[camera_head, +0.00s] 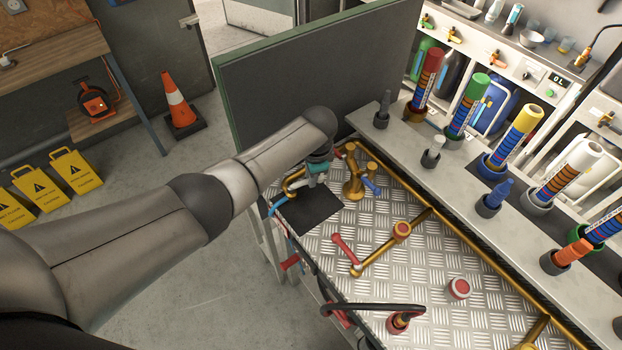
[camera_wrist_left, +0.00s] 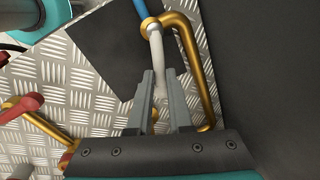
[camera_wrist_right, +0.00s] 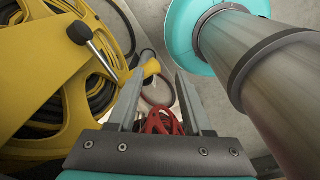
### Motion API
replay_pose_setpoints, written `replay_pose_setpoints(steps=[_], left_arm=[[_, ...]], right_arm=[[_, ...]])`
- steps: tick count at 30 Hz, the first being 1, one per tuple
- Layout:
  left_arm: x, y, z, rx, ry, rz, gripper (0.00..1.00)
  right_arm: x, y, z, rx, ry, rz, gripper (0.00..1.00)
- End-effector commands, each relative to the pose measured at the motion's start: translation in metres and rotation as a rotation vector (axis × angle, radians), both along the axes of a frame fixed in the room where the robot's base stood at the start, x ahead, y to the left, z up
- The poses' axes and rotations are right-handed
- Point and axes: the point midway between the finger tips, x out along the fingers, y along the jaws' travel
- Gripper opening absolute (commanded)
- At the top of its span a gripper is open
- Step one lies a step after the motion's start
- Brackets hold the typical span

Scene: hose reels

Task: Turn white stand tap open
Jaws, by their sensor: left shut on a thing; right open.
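The white stand tap shows best in the left wrist view, as a white lever (camera_wrist_left: 157,50) on a brass pipe (camera_wrist_left: 201,75) that curves beside it. My left gripper (camera_wrist_left: 161,82) is shut on the white lever, with a finger on either side of it. In the head view my left gripper (camera_head: 309,180) is at the far left corner of the metal-topped bench, and it and my arm mostly hide the tap. My right gripper (camera_wrist_right: 161,95) is open, with no thing held between its fingers; it is out of the head view.
A brass tap with a blue lever (camera_head: 371,186) stands close right of my left gripper. A red-levered tap (camera_head: 346,249) is nearer on the bench. A dark upright panel (camera_head: 310,80) stands behind. A yellow hose reel (camera_wrist_right: 60,80) and red hose (camera_wrist_right: 161,124) are near my right gripper.

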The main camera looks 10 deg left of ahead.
Motion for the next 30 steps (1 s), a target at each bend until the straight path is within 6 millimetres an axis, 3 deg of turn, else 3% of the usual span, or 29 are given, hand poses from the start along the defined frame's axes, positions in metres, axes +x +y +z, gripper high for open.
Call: replay_pose_setpoints(steps=[13,30], left_arm=[[0.012,0.008,-0.001,0.001,0.001,0.282,0.0],[0.014,0.011,0.0,0.001,0.001,0.346,0.0]], right_arm=[[0.0,0.0,-0.01,0.0,0.0,0.0,0.5],[0.0,0.0,-0.011,0.0,0.0,0.0,0.5]])
